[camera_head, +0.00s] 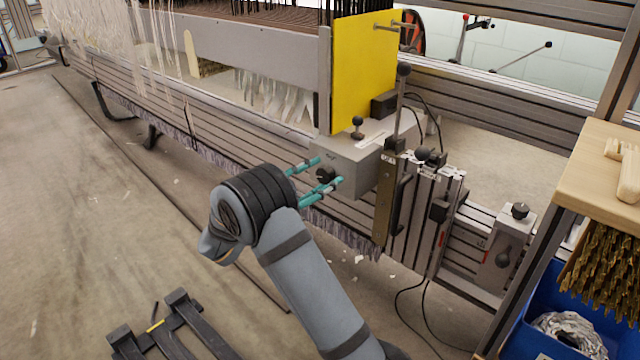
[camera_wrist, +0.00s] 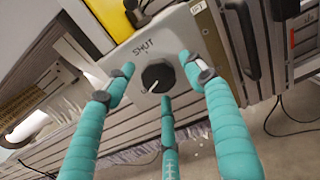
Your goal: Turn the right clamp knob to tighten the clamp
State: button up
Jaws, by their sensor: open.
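The clamp knob (camera_head: 326,175) is a round black knob on the face of a grey metal box (camera_head: 362,165). In the wrist view the same knob (camera_wrist: 158,77) carries a white pointer line aimed down and left, and the word SHUT is printed on the box above and left of it. My gripper (camera_head: 322,175) has teal fingers and is open in front of the box. In the wrist view its fingers (camera_wrist: 160,82) spread around the knob, one to the left, one to the right and one below. I cannot tell whether any finger touches it.
A yellow panel (camera_head: 362,70) rises above the box. Upright metal profiles and black ball levers (camera_head: 422,154) stand just right of it. A wooden shelf (camera_head: 605,170) and a blue bin (camera_head: 560,325) are at the far right. Black stands (camera_head: 170,330) lie on the floor at lower left.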

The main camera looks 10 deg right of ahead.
jog(key=c, duration=0.3)
jog(key=c, duration=0.8)
